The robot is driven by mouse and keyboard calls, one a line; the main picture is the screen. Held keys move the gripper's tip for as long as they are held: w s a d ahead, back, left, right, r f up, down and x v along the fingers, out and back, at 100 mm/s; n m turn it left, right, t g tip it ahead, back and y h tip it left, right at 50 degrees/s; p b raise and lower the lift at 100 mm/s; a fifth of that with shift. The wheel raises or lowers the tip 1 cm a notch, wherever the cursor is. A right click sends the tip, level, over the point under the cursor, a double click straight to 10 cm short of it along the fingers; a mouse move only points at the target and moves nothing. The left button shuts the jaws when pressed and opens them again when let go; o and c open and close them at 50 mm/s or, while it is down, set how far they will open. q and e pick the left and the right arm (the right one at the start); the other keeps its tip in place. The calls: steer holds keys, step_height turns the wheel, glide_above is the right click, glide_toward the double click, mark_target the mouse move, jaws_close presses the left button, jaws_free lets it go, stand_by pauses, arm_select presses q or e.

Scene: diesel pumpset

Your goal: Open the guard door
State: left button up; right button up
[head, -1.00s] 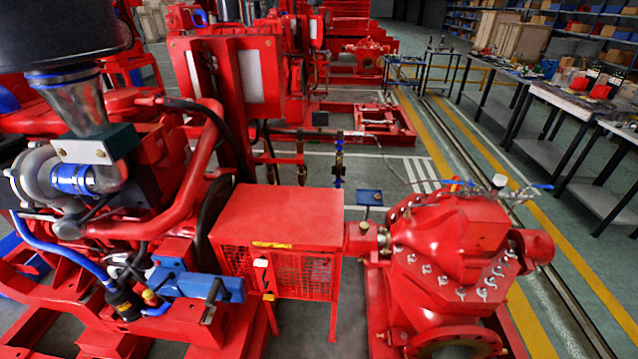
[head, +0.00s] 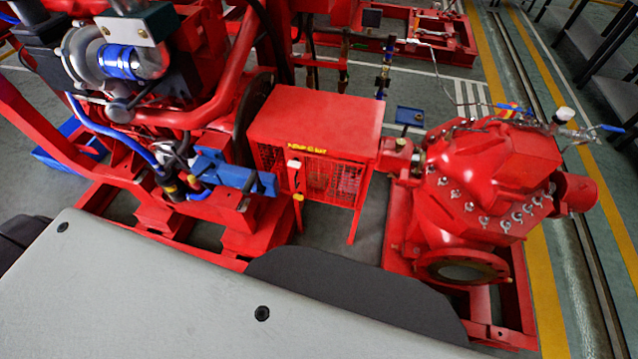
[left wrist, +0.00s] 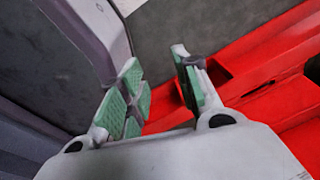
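The guard (head: 316,125) is a red box with a solid top and mesh front, standing between the engine and the pump. Its mesh door (head: 330,180) looks shut, with a white-topped handle (head: 295,165) at the left of the mesh and a yellow label above. In the left wrist view my left gripper (left wrist: 160,90) is open, its green-padded fingers apart with nothing between them. Red frame steel (left wrist: 240,75) lies beyond the fingers. Neither gripper shows in the head view, and my right gripper is in no view.
The red pump (head: 480,190) stands right of the guard, with a round flange (head: 462,268) facing forward. The engine (head: 140,90) with a blue bracket (head: 232,172) stands left. Red base rails (head: 510,335) run low around them. Grey floor (head: 335,240) shows before the guard.

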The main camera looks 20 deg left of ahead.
arm_select(q)
steer(key=shift+s+a, duration=0.1)
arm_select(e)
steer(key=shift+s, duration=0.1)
